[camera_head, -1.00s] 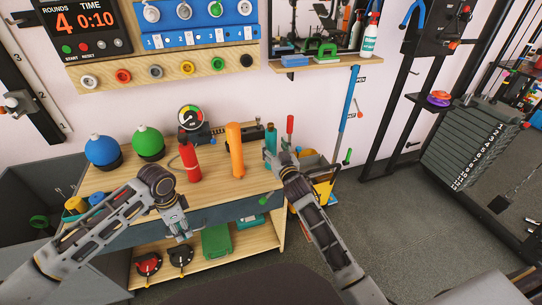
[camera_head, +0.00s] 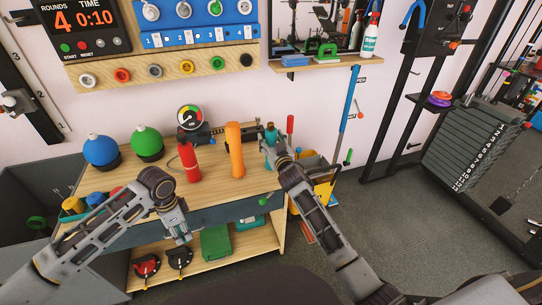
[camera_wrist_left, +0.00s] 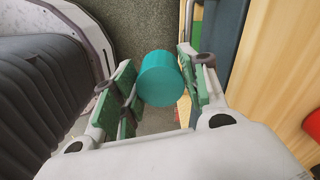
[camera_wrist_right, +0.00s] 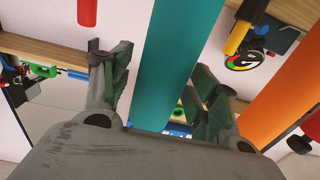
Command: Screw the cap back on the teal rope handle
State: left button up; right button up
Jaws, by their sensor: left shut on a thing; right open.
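The teal rope handle (camera_head: 270,132) stands upright near the right end of the wooden bench. My right gripper (camera_head: 272,149) is open beside it; in the right wrist view the teal handle (camera_wrist_right: 178,60) rises between the open fingers (camera_wrist_right: 160,95). I cannot tell whether they touch it. My left gripper (camera_head: 180,237) hangs in front of the bench, low and to the left of the handle. In the left wrist view it is shut on a teal cap (camera_wrist_left: 162,78), a short cylinder held between the green finger pads.
An orange handle (camera_head: 235,150) and a red one (camera_head: 189,162) stand left of the teal one. A gauge (camera_head: 190,117) is behind them. Blue (camera_head: 101,149) and green (camera_head: 147,141) balls are farther left.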

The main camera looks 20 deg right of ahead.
aim_at(271, 123)
grip_shut()
jog(key=shift+r, duration=0.1)
dwell(0.3)
jog(key=shift+r, duration=0.1)
